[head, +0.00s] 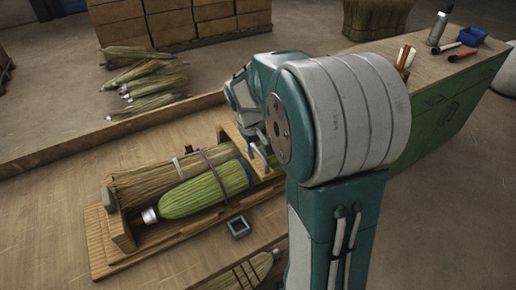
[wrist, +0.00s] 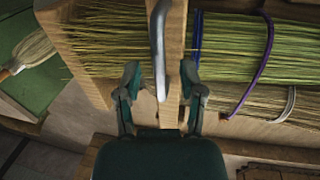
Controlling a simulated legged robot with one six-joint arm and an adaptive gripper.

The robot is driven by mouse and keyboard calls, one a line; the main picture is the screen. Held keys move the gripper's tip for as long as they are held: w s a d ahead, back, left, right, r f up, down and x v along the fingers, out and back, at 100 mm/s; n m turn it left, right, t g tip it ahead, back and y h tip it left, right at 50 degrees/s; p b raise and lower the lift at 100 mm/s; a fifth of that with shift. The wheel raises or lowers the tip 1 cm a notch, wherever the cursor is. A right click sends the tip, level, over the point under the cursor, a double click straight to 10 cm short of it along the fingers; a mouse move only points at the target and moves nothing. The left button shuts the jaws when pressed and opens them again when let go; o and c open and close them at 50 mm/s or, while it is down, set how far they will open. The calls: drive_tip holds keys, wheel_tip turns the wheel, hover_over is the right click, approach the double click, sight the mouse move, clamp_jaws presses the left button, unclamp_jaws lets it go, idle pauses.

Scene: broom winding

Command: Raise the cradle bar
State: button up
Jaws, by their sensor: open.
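The cradle bar is a pale wooden bar (wrist: 175,60) with a bent metal handle (wrist: 157,45), lying across the broom bundles. In the head view the bar (head: 236,140) shows at the right end of the wooden cradle (head: 120,234), partly hidden by my arm. A green bundle (head: 195,196) with a blue strap and a tan bundle (head: 150,184) lie lengthwise in the cradle. My gripper (wrist: 160,74) is open in the wrist view. Its fingers are spread on either side of the bar and handle end; I cannot tell whether they touch.
A small square metal piece (head: 238,228) sits in front of the cradle. Loose brooms (head: 148,85) lie behind it. A green workbench (head: 440,115) at the right carries a bottle (head: 438,28) and a blue bin (head: 472,36). Bare tabletop (head: 45,205) shows left of the cradle.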

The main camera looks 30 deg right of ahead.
clamp_jaws()
drive_tip(key=shift+w+r+g, duration=0.3)
drive_tip(key=shift+r+g, duration=0.1)
drive_tip(key=shift+r, duration=0.35)
drive_tip(key=w+r+g, duration=0.5)
drive_tip(key=w+r, duration=0.2)
drive_tip(key=r, duration=0.2)
drive_tip(key=shift+r+n+g, duration=0.2)
drive_tip(key=shift+n+g, duration=0.1)
